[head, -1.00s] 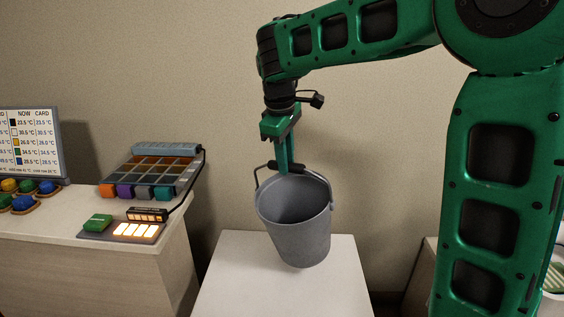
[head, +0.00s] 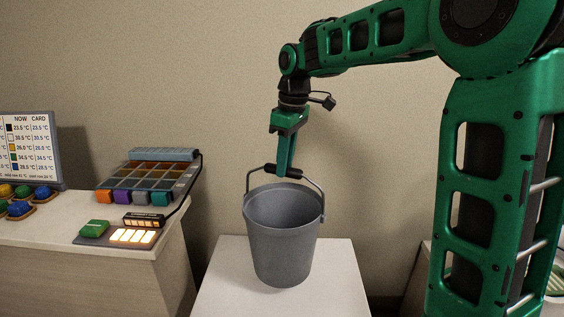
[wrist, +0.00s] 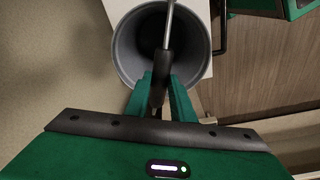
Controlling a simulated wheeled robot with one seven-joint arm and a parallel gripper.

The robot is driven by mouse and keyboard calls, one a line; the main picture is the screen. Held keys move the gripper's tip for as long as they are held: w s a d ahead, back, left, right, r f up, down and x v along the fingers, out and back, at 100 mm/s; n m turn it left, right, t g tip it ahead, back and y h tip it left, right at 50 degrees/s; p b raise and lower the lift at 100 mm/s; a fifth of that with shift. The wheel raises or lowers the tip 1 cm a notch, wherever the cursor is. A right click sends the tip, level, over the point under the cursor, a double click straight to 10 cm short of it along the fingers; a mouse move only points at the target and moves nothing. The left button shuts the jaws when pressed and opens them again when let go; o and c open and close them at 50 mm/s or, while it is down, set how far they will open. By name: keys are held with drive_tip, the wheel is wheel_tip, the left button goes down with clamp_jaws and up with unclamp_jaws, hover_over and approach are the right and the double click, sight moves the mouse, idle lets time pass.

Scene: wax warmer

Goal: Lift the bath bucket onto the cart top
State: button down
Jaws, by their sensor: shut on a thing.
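The grey bath bucket (head: 283,240) is upright over the pale cart top (head: 225,285) in the head view. Its base appears to be at or very near the surface; I cannot tell for sure whether it touches. Its wire handle stands up with a dark grip (head: 270,170) at the top. My gripper (head: 287,172) is above the bucket and shut on that grip. In the wrist view the fingers (wrist: 160,95) close around the dark grip, with the bucket's open mouth (wrist: 135,55) behind it. The inside looks empty.
A pale counter (head: 95,265) on the left holds a compartment tray (head: 150,178), a lit panel (head: 133,236), a green block (head: 94,228), coloured knobs and a temperature card (head: 28,150). A wall stands behind. Bare cart top shows around the bucket.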

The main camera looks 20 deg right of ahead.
drive_tip(key=shift+f, duration=2.3)
drive_tip(key=shift+s+r, duration=0.1)
drive_tip(key=shift+f, duration=0.7)
idle(1.0)
drive_tip(key=c, duration=1.5)
unclamp_jaws()
drive_tip(key=shift+o, duration=0.2)
drive_tip(key=shift+f, duration=0.1)
drive_tip(key=shift+s+d+r, duration=0.1)
drive_tip(key=shift+r, duration=1.25)
drive_tip(key=shift+s+d+r, duration=0.15)
drive_tip(key=shift+r, duration=1.15)
drive_tip(key=shift+s+d+r, duration=0.1)
drive_tip(key=shift+r, duration=1.25)
